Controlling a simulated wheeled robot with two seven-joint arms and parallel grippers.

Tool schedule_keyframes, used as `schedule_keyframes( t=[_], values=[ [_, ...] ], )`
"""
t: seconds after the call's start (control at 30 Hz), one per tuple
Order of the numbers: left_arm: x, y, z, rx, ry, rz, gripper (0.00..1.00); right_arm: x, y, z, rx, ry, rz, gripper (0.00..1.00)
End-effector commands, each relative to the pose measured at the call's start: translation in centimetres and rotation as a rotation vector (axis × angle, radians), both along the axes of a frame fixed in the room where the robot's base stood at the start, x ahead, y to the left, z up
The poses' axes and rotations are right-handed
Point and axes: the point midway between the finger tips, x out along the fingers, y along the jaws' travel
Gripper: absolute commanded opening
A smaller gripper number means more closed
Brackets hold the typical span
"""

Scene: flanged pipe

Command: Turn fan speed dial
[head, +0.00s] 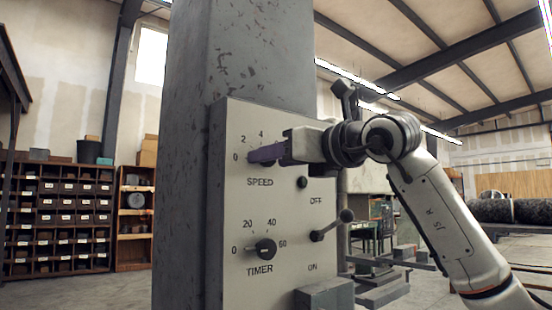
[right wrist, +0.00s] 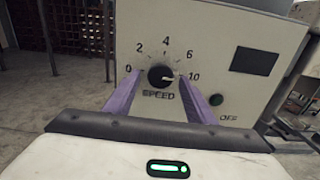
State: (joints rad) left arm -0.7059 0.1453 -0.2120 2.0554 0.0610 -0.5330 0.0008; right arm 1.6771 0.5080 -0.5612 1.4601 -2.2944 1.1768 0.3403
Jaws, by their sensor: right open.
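The speed dial (right wrist: 161,76) is a round black knob with a light pointer, on a pale panel (head: 236,205) marked SPEED. In the right wrist view its pointer faces right, toward the 10. My right gripper (head: 266,154) reaches the panel from the right in the head view. Its two purple fingers are open, one on each side of the dial in the right wrist view (right wrist: 160,82). A gap seems to show between each finger and the knob; contact cannot be told. In the head view the fingers hide most of the dial. My left gripper is not in view.
A timer dial (head: 265,248) sits below on the same panel. A lever with a ball end (head: 335,224) sticks out between OFF and ON, below my right gripper. A grey column (head: 185,150) stands behind the panel.

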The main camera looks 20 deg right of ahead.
Motion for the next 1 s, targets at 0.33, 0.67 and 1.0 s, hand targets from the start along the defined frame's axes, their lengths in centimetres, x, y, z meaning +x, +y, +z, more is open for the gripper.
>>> schedule_keyframes(
  t=[0.33, 0.67, 1.0],
  values=[
    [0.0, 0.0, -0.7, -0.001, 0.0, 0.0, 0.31, -3.0, -1.2, 0.0, -0.001, -0.006, -0.002, 0.5],
    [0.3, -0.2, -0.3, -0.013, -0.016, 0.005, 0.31, -8.6, -3.2, 0.1, -0.001, -0.003, -0.001, 0.5],
    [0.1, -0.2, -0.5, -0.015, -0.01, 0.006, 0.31, -9.7, -3.5, 0.0, 0.001, 0.0, 0.0, 0.5]
  ],
)
